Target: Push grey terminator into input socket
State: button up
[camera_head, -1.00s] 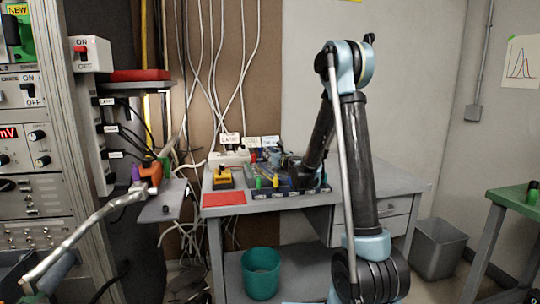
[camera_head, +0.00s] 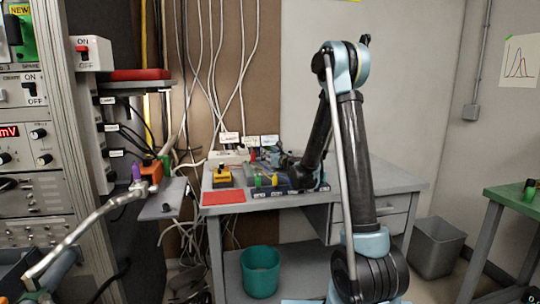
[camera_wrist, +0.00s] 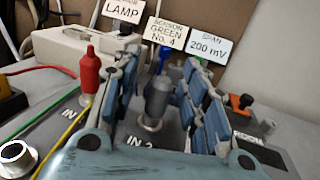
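The grey terminator (camera_wrist: 157,100) stands upright between my gripper's fingers in the wrist view. Its metal lower end meets the panel at a socket by the "IN 2" label (camera_wrist: 140,142); how deep it sits I cannot tell. My gripper (camera_wrist: 160,70) is open, with blue-grey pads on both sides of the terminator and a visible gap to each. In the head view my gripper (camera_head: 286,160) is low over the panel on the grey desk (camera_head: 350,172). The terminator cannot be made out there.
A red plug (camera_wrist: 91,72) stands left of my gripper, with yellow and green wires nearby. Labelled cards, including "LAMP" (camera_wrist: 123,10), stand behind. A yellow box (camera_head: 222,177) and red mat (camera_head: 223,197) lie left on the desk.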

jog(key=shift+s+f, duration=0.1)
jog(key=shift+s, duration=0.05)
jog(key=shift+s+d+f, duration=0.15)
jog(key=shift+d+f, duration=0.2)
jog(key=shift+f, duration=0.05)
jog(key=v, duration=0.4)
jog(key=r+v, duration=0.1)
jog(key=v, duration=0.2)
jog(key=shift+s+a, duration=0.1)
jog(key=shift+s, duration=0.1)
